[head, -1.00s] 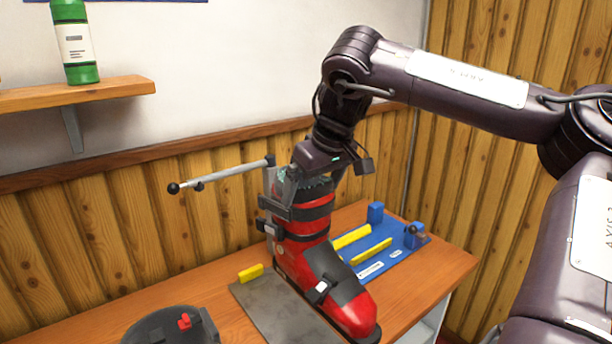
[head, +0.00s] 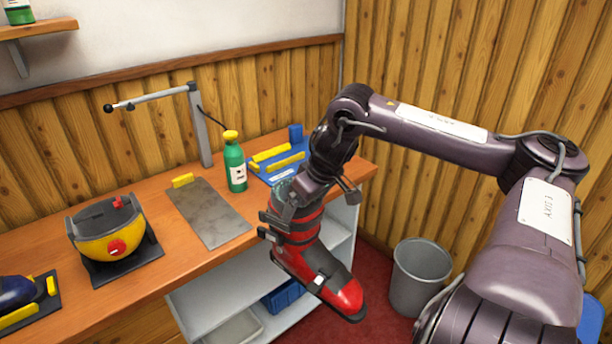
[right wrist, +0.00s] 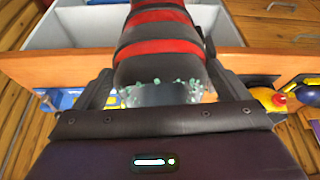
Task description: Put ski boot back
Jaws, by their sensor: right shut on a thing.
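The red and black ski boot (head: 318,268) hangs upright, toe toward the lower right, in front of the bench's right end. My right gripper (head: 296,192) is shut on the top of its cuff. In the right wrist view the boot's cuff (right wrist: 160,45) sits between the two fingers (right wrist: 160,92), with a pale, teal-flecked liner edge. The boot looks clear of the bench top, beside the open white shelves (head: 235,290). My left gripper is not in view.
A grey plate (head: 208,212) lies bare on the bench top (head: 150,195). Around it are a green bottle (head: 235,165), a post with a horizontal arm (head: 200,125), a blue fixture (head: 275,165) and a yellow-grey machine (head: 108,240). A grey bin (head: 420,275) stands on the red floor.

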